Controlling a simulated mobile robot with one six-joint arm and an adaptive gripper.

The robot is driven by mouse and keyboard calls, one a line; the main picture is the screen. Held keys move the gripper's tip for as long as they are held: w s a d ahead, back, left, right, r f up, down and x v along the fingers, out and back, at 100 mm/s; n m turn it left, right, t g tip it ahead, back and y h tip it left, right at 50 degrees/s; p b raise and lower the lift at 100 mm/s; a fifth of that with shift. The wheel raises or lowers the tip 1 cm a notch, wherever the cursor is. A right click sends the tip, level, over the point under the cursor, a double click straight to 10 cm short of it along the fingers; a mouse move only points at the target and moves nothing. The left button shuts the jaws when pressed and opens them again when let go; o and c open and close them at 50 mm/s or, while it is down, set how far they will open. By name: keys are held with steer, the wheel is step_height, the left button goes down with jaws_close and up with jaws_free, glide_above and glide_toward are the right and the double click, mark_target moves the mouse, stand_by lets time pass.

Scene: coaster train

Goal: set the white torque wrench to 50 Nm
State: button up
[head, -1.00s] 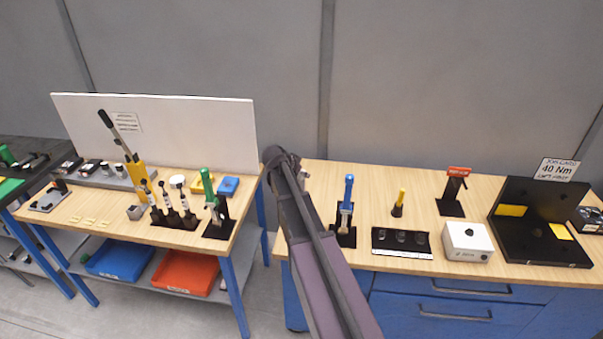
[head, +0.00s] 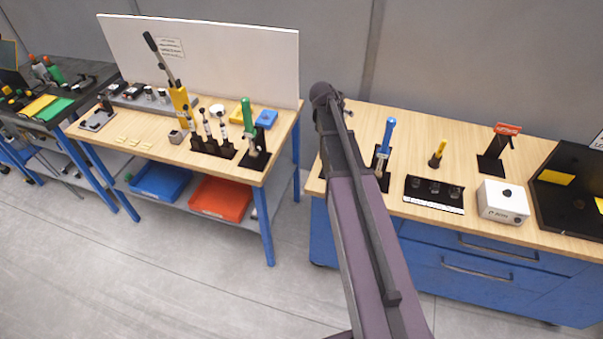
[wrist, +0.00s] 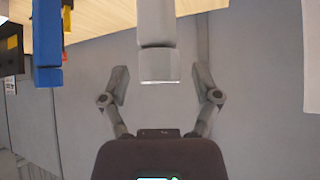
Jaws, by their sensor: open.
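In the wrist view a pale grey-white cylinder (wrist: 158,40), which looks like the white torque wrench's handle, points toward my gripper. Its end lies between the two spread fingers of my gripper (wrist: 160,78), with gaps on both sides. My gripper is open and not touching it. In the head view my own arm hides most of that spot, at the left end of the right bench. The scale and setting on the white wrench cannot be read. A blue-handled wrench (head: 386,138) stands upright in a black stand just right of my arm; its handle also shows in the wrist view (wrist: 47,45).
The right bench (head: 455,140) also holds a yellow-handled tool (head: 437,155), a black tray (head: 433,194), a white box with a knob (head: 503,202) and a red-topped stand (head: 497,150). The left bench holds a green-handled wrench (head: 248,125). Open floor lies in front.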

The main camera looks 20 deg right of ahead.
steer(key=shift+d+n+t+y, duration=0.1)
steer(key=shift+n+t+y, duration=0.7)
steer(key=shift+n, duration=0.6)
steer(key=shift+n+t+y, duration=0.6)
steer(key=shift+n+y, duration=0.3)
steer(key=shift+n, duration=0.8)
steer(key=shift+n+t+y, duration=0.3)
steer(key=shift+n+y, duration=0.3)
steer(key=shift+n+y, duration=0.4)
steer(key=shift+n, duration=0.1)
steer(key=shift+n+y, duration=0.5)
steer(key=shift+n, duration=0.1)
